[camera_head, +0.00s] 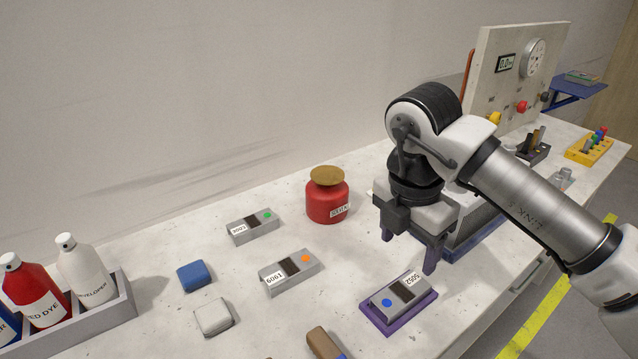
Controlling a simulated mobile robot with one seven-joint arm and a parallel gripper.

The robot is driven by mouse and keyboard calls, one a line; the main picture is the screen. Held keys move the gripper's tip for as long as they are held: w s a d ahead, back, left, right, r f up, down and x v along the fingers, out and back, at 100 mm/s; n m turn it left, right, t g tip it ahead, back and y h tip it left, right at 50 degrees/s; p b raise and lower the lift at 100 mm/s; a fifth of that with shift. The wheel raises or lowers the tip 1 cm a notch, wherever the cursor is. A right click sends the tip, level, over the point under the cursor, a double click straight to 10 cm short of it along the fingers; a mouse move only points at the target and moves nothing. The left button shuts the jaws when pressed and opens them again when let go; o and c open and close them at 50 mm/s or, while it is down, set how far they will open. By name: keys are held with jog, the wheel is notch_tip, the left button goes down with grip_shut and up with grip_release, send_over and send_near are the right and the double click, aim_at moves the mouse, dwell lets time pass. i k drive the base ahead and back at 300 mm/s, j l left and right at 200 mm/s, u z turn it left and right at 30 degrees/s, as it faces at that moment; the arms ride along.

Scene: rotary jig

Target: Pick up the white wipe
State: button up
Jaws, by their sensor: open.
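The white wipe (213,317) is a small pale, rounded block lying on the bench at the lower left of the middle. A blue block of similar shape (194,276) lies just behind it, apart from it. My gripper (412,252) is open and empty, with its two dark fingers pointing down over the right part of the bench. It is well to the right of the white wipe, behind the grey block on the purple tray.
Grey labelled blocks (291,272) (252,226) (399,296) lie across the bench, one on a purple tray (372,318). A red solvent can (327,198) stands behind. A bottle rack (122,300) is at left, a brown-handled item (322,343) at the front edge, a gauge panel (500,80) at right.

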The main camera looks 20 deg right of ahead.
aim_at(213, 317)
jog(key=j+u, duration=0.25)
jog(key=u, duration=0.15)
jog(key=j+u, duration=0.35)
jog(key=k+l, duration=0.05)
